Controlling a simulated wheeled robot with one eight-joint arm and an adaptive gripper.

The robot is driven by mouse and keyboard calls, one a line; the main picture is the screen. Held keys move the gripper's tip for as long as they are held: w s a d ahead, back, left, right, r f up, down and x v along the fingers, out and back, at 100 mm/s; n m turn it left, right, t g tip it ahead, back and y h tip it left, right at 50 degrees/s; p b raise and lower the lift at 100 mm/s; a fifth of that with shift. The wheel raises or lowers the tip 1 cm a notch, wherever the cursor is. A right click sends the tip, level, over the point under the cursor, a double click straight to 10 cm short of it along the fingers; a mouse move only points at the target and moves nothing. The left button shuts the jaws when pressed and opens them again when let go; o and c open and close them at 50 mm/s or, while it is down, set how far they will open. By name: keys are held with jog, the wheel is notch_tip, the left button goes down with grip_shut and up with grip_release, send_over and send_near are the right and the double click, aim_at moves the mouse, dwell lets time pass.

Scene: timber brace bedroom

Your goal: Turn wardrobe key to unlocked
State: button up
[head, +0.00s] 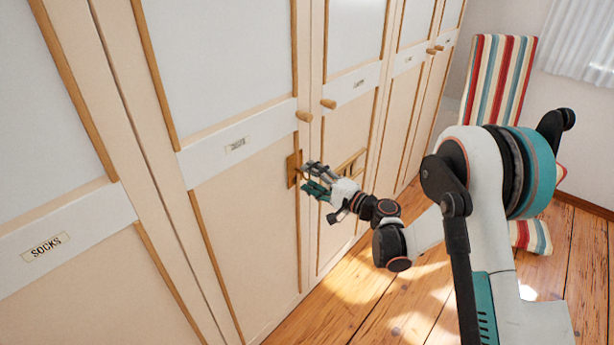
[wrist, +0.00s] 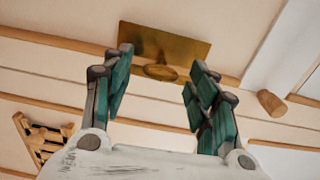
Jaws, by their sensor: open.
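The wardrobe's brass lock plate (head: 293,169) is on a cream door, below a round wooden knob. In the wrist view the plate (wrist: 190,46) lies straight ahead, with an oval brass key head (wrist: 160,72) at its lower edge. My gripper (head: 308,177) is at the plate in the head view and covers the key there. In the wrist view my gripper (wrist: 163,60) is open, with one teal finger on each side of the key head and visible gaps between. I cannot tell the key's exact turn angle or how deep the fingertips reach.
Wooden knobs (head: 304,116) (head: 328,104) sit above the lock on neighbouring doors. A slatted wooden fitting (head: 350,163) is on the door to the right; it also shows in the wrist view (wrist: 45,135). A striped chair (head: 499,80) stands at the back right. Wooden floor (head: 390,310) is clear.

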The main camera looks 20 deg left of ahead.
jog(key=v, duration=0.9)
jog(key=shift+s+d, duration=0.2)
jog(key=shift+d, duration=0.1)
